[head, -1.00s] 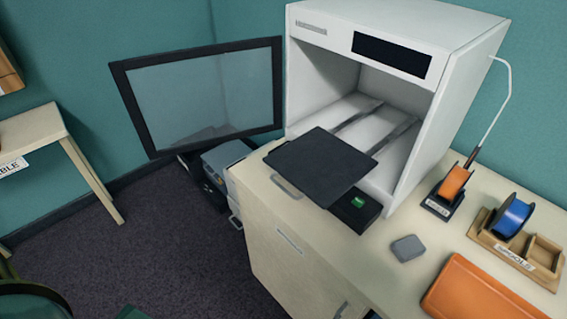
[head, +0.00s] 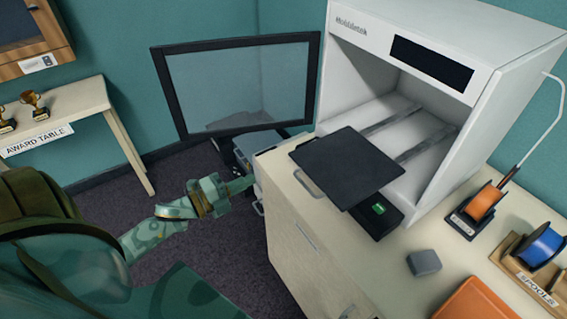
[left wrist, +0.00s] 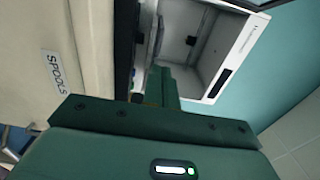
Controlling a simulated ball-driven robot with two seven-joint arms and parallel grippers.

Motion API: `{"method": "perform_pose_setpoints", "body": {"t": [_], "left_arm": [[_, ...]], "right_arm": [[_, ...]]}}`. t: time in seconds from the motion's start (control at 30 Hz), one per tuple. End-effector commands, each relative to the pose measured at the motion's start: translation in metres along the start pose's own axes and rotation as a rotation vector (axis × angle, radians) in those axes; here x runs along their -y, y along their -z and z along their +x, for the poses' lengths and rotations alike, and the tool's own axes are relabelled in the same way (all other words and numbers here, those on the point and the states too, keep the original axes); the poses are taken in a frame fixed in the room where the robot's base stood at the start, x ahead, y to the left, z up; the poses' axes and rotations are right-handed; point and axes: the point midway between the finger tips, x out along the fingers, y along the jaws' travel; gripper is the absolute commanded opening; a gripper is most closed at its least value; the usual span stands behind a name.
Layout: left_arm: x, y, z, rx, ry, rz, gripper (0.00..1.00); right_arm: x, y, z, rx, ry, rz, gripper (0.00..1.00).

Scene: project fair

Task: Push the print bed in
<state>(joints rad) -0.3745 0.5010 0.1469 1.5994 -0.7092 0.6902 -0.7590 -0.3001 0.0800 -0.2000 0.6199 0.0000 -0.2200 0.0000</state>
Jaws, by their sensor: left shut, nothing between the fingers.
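The print bed (head: 345,166) is a flat black plate with a metal handle (head: 308,184) on its front edge. It sticks out of the white printer (head: 468,130), over the front of the cabinet top. The printer's framed glass door (head: 238,84) stands swung open to the left. My left gripper (head: 244,184) is shut and empty, in front of the cabinet and to the left of the bed, apart from it. In the left wrist view its fingers (left wrist: 162,84) point toward the printer's open chamber (left wrist: 205,52). My right gripper is not in view.
A black box with a green button (head: 379,209) sits beside the bed. A grey block (head: 424,262), an orange spool (head: 484,203) and a blue spool (head: 539,247) stand on the cabinet top to the right. The award table (head: 62,117) is at the left.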

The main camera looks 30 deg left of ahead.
Motion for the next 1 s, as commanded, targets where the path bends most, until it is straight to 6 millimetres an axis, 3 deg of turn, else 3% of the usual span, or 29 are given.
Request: {"method": "perform_pose_setpoints", "body": {"t": [0.3, 0.5, 0.7, 1.0], "left_arm": [[0.001, -0.001, 0.069, 0.002, 0.003, -0.003, 0.00], [0.000, -0.001, 0.101, 0.002, 0.000, -0.006, 0.00], [-0.001, -0.001, 0.115, 0.003, -0.002, -0.004, 0.00], [-0.001, 0.000, 0.117, 0.003, -0.002, -0.005, 0.00]], "right_arm": [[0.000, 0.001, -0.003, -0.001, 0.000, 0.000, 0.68], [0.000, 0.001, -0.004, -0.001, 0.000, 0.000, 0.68], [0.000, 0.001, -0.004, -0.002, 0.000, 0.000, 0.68], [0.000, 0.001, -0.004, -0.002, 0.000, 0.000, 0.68]]}}
